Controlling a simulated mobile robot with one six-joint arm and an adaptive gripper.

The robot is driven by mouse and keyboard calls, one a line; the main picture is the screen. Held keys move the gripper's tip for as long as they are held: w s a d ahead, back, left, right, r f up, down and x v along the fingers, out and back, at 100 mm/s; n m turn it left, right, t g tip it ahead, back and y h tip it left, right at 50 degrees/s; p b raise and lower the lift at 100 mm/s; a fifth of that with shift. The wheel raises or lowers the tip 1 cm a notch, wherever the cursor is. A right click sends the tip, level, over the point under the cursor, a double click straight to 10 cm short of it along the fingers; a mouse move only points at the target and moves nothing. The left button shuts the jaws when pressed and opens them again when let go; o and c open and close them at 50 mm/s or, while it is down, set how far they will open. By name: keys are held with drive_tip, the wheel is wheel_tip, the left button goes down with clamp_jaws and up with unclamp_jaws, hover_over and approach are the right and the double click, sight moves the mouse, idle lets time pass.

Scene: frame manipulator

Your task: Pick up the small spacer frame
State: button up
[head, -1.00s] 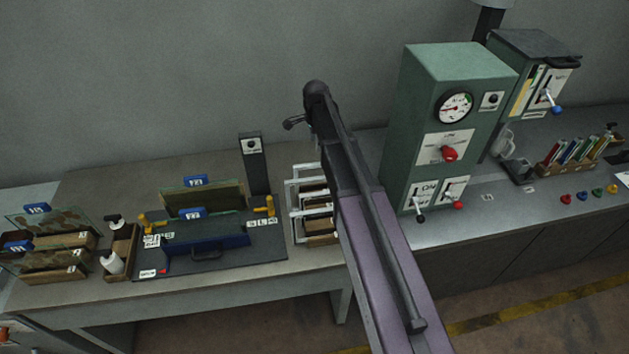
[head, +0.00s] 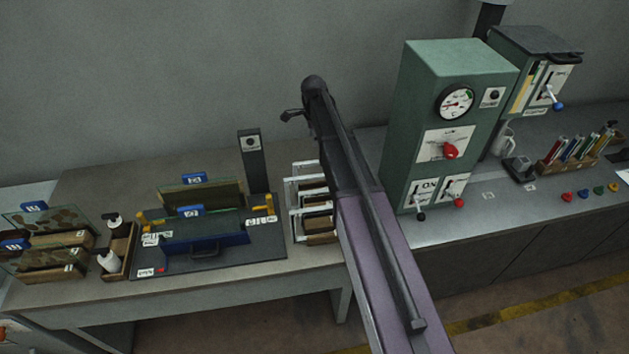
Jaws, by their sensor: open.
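Several white spacer frames (head: 303,168) stand upright, one behind another, in a wooden rack (head: 322,239) at the right end of the left table. I cannot tell which one is the small one, as they overlap and my arm hides part of their right side. My gripper (head: 291,116) shows as a small dark shape at the far end of my arm, open, in front of the grey wall. In the picture it lies above the frames and apart from them, with nothing seen in it.
A dark fixture (head: 215,260) with a blue clamp and upright panels stands left of the rack. A dark post (head: 252,160) rises behind it. A tall green machine (head: 450,110) with levers stands close to the right of my arm. A bottle tray (head: 122,250) is further left.

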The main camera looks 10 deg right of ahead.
sight(313, 162)
drive_tip(key=shift+f+b, duration=3.35)
drive_tip(key=shift+f, duration=0.3)
drive_tip(key=shift+a+f+b, duration=0.15)
drive_tip(key=shift+f+b, duration=2.45)
drive_tip(key=shift+c, duration=0.2)
clamp_jaws()
